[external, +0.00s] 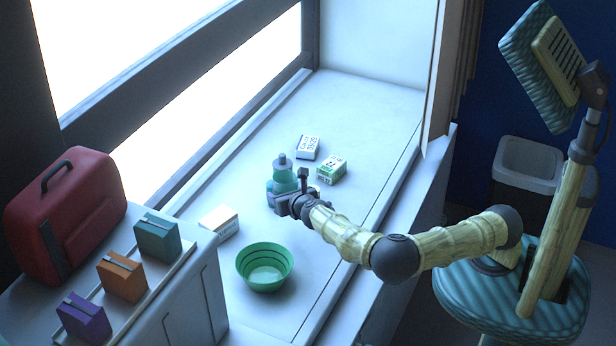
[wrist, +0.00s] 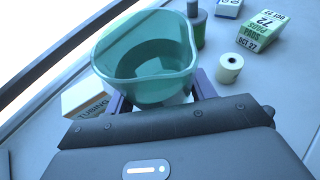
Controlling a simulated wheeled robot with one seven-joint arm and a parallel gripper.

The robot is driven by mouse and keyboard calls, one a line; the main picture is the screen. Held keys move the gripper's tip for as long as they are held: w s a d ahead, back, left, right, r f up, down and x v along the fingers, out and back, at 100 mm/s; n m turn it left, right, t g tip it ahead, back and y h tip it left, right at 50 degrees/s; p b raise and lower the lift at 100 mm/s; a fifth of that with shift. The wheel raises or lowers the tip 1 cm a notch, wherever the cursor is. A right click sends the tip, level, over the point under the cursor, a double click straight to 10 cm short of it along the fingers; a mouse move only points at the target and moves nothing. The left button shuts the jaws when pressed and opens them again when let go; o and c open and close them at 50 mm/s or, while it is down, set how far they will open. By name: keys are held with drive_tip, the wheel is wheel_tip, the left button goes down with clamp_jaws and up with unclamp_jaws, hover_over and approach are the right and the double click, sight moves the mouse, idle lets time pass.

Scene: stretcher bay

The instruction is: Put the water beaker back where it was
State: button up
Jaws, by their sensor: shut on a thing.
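The water beaker is a see-through teal cup with a spout, and it fills the upper middle of the wrist view (wrist: 145,62). Liquid shows inside it, and it looks roughly upright. My gripper (wrist: 162,98) is shut on the beaker, with a finger on each side of its lower part. In the external view my gripper (external: 280,197) is over the middle of the window sill (external: 365,110), with the beaker partly hidden by it and a bottle close behind. I cannot tell whether the beaker's base touches the sill.
The capped bottle (wrist: 197,24) stands just beyond the beaker. A paper roll (wrist: 230,68), a pads box (wrist: 262,32) and a blue-white box (external: 307,147) lie to the right. A tubing box (external: 218,222) and green bowl (external: 265,266) are nearer. The sill's far end is clear.

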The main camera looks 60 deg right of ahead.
hover_over(285, 228)
drive_tip(key=shift+s+f, duration=0.1)
drive_tip(key=shift+f, duration=2.55)
drive_tip(key=shift+f, duration=2.05)
drive_tip(key=shift+f, duration=0.15)
drive_tip(key=o, duration=1.1)
drive_tip(key=shift+c, duration=0.2)
drive_tip(key=shift+s+a+r, duration=0.1)
drive_tip(key=shift+a+r, duration=0.1)
drive_tip(key=v, duration=1.1)
drive_tip(key=shift+s+a+r+b, duration=0.15)
drive_tip(key=shift+s+r+b, duration=0.1)
drive_tip(key=shift+b, duration=0.15)
